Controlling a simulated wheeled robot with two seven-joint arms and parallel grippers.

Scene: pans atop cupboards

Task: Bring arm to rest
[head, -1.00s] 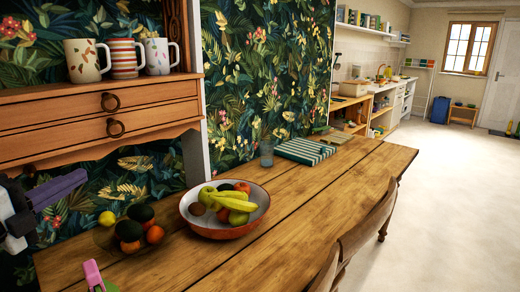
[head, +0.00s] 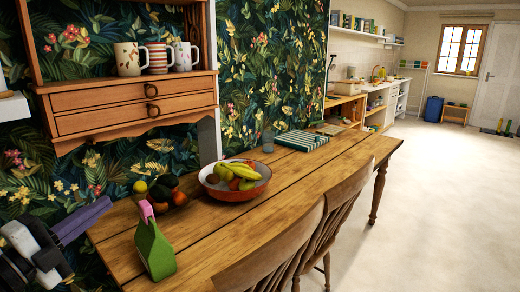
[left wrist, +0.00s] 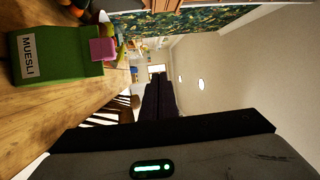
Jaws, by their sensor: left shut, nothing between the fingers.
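My left gripper (head: 98,210) shows at the lower left of the head view, in front of the wallpapered wall and beside the table's left end. Its dark fingers are together and hold nothing. In the left wrist view the shut fingers (left wrist: 158,85) point away from the camera, with empty air around them. The green muesli box (head: 154,250), with a pink clip (head: 146,211) on top, stands on the near left part of the table, apart from the gripper. My right gripper is in neither view.
The wooden table (head: 300,172) bears a fruit bowl (head: 232,191), loose fruit (head: 162,192), a glass (head: 268,141) and a striped book (head: 302,140). Chairs (head: 270,245) line its near side. A drawer shelf (head: 130,108) with mugs (head: 157,58) hangs above.

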